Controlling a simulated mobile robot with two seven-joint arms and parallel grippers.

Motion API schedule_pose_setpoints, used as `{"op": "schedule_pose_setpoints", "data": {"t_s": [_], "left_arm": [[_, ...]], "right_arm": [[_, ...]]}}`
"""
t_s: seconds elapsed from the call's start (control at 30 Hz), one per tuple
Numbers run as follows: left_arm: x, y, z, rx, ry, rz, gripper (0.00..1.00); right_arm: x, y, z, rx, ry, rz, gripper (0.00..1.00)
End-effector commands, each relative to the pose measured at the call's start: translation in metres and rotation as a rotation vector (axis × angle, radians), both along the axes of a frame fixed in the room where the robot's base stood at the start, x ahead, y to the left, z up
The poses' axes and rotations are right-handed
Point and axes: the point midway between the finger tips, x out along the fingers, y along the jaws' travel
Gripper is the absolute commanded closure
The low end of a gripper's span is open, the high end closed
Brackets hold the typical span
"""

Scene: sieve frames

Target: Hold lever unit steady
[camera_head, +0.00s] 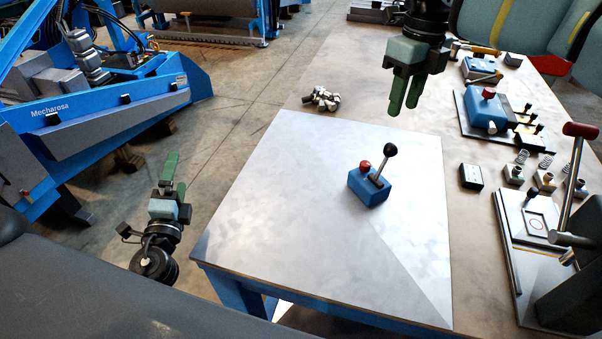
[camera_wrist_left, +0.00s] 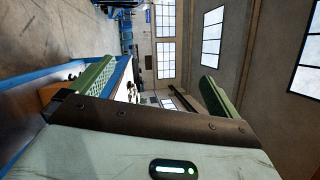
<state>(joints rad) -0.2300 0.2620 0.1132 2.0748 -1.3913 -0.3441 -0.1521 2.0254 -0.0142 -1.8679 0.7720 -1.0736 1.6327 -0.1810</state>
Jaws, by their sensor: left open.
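The lever unit (camera_head: 368,187) is a small blue box with a red button and a tilted metal lever topped by a black ball. It stands alone on the pale metal sheet (camera_head: 290,220) of the table. My right gripper (camera_head: 404,108) hangs above and behind it, green fingers pointing down and apart, with nothing between them. My left gripper (camera_head: 172,162) is off the table's left edge, fingers pointing up in the head view, empty and open. In the left wrist view its two green fingers (camera_wrist_left: 150,90) stand wide apart, and the lever unit cannot be made out there.
A dark chain-like part (camera_head: 321,99) lies on the table's far left. On the right are a black box (camera_head: 471,176), springs (camera_head: 522,157), a blue unit with a red button (camera_head: 485,108) and a lever press (camera_head: 567,250). The sheet around the lever unit is clear.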

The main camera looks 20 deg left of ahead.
Motion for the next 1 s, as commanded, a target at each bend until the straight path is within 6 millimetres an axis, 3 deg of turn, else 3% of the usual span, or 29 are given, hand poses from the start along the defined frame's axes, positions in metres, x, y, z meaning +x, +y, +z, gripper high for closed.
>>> {"op": "schedule_pose_setpoints", "data": {"t_s": [0.03,0.3,0.6,0.8,1.0], "left_arm": [[0.013,-0.024,0.005,0.058,-0.004,-0.066,0.0],[0.062,-0.152,0.02,0.433,-0.014,-0.414,0.0],[0.098,-0.28,0.017,0.946,0.012,-0.756,0.0],[0.112,-0.333,0.005,1.276,0.08,-0.916,0.0],[0.119,-0.353,-0.004,1.481,0.15,-0.995,0.0]], "right_arm": [[0.0,0.0,0.0,0.0,0.0,0.0,0.64],[0.0,0.0,0.0,0.0,0.0,0.0,0.64],[0.0,0.0,0.0,0.0,0.0,0.0,0.64],[0.0,0.0,0.0,0.0,0.0,0.0,0.64],[0.0,0.0,0.0,0.0,0.0,0.0,0.64]]}}
